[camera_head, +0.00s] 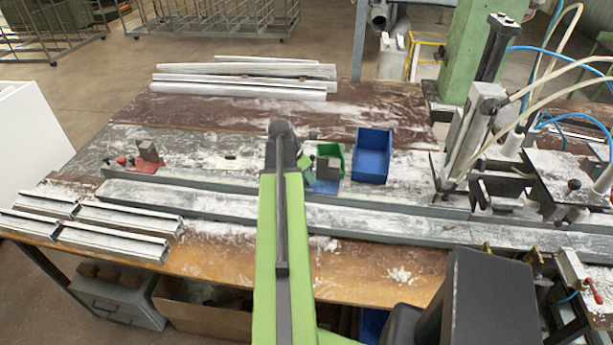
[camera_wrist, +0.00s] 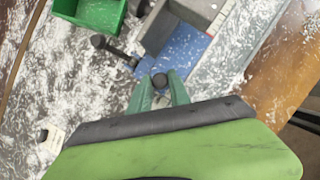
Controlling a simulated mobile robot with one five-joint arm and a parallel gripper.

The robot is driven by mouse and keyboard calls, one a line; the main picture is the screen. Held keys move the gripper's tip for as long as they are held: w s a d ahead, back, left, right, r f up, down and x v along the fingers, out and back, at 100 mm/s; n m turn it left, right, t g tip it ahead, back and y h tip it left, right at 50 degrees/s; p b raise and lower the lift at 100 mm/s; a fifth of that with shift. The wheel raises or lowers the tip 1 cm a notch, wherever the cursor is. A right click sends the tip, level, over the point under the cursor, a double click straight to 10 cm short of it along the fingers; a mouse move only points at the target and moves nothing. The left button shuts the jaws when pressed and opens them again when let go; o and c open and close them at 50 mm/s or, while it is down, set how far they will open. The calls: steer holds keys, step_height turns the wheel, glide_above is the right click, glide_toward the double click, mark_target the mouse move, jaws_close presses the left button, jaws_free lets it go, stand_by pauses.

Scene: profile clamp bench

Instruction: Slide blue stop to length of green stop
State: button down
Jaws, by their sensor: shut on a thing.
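The blue stop (camera_head: 327,186) sits on the bench along the long grey rail, a blue plate bearing a grey block. In the wrist view the blue stop (camera_wrist: 180,56) shows a dark lever knob to its left and another knob at its near edge. My gripper (camera_wrist: 160,86) has its green fingers shut around that near knob. In the head view my gripper (camera_head: 306,165) is at the stop's left side, partly hidden by my arm. I cannot make out a green stop; the green thing behind is an open bin (camera_head: 340,150).
A blue bin (camera_head: 371,157) stands right of the stop, close behind the rail (camera_head: 400,218). A red stop (camera_head: 145,167) with a grey block is at the left. Clamp machinery (camera_head: 490,140) stands at the right. Metal profiles (camera_head: 115,240) lie at the front left. White shavings cover the bench.

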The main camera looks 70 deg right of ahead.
steer(key=shift+w+a, duration=0.1)
steer(key=shift+w, duration=0.3)
steer(key=c, duration=1.2)
jaws_free()
steer(key=shift+c, duration=0.2)
steer(key=shift+r, duration=0.1)
steer(key=p+v, duration=1.6)
steer(key=v, duration=0.1)
steer(key=shift+s+r, duration=0.1)
steer(key=shift+s, duration=0.05)
